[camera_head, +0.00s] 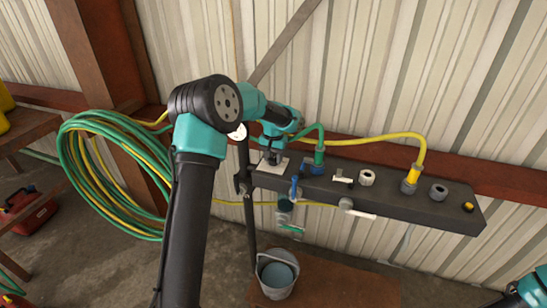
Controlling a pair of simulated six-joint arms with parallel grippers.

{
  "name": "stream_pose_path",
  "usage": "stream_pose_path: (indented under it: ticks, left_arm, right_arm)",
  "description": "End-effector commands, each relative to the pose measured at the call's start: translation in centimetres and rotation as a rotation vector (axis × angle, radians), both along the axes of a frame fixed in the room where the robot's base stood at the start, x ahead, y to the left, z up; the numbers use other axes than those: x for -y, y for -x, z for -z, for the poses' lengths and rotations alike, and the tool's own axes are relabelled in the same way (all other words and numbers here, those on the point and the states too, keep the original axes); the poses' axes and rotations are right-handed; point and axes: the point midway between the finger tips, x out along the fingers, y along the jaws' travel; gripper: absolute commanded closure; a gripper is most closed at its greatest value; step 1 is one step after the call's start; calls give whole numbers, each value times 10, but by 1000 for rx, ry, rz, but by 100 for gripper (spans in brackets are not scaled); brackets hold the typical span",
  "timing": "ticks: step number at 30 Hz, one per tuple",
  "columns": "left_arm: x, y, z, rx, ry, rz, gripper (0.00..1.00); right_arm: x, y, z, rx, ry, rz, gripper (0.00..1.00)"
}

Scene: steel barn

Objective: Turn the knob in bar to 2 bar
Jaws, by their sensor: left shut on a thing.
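My left arm reaches up from the bottom and bends over to the left end of a dark manifold bar (430,208). My left gripper (272,157) points down there, over a pale plate (262,171) on the bar's top. It is shut on the knob, which the gripper mostly hides. A round white gauge (239,132) shows partly behind my arm; its reading is too small to make out.
Green (319,136) and yellow (424,152) hoses rise from fittings on the bar. Pale round fittings (367,177) and small levers (361,213) stand along it. A coiled hose (85,160) hangs at left. A bucket (277,273) stands below. Corrugated wall backs the bar.

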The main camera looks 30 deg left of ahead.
Motion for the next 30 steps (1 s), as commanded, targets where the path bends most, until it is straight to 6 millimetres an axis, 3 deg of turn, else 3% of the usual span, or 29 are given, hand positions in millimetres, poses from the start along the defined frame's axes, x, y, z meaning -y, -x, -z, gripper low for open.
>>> stream_pose_path:
  ticks: [12,28,29,30]
  left_arm:
    - [0,0,0,1,0,-231,82]
    - [0,0,0,1,0,-260,82]
    - [0,0,0,1,0,-259,55]
    - [0,0,0,1,0,-259,52]
  right_arm:
    - [0,0,0,0,0,0,100]
    - [0,0,0,0,0,0,100]
    - [0,0,0,0,0,0,100]
    - [0,0,0,0,0,0,100]
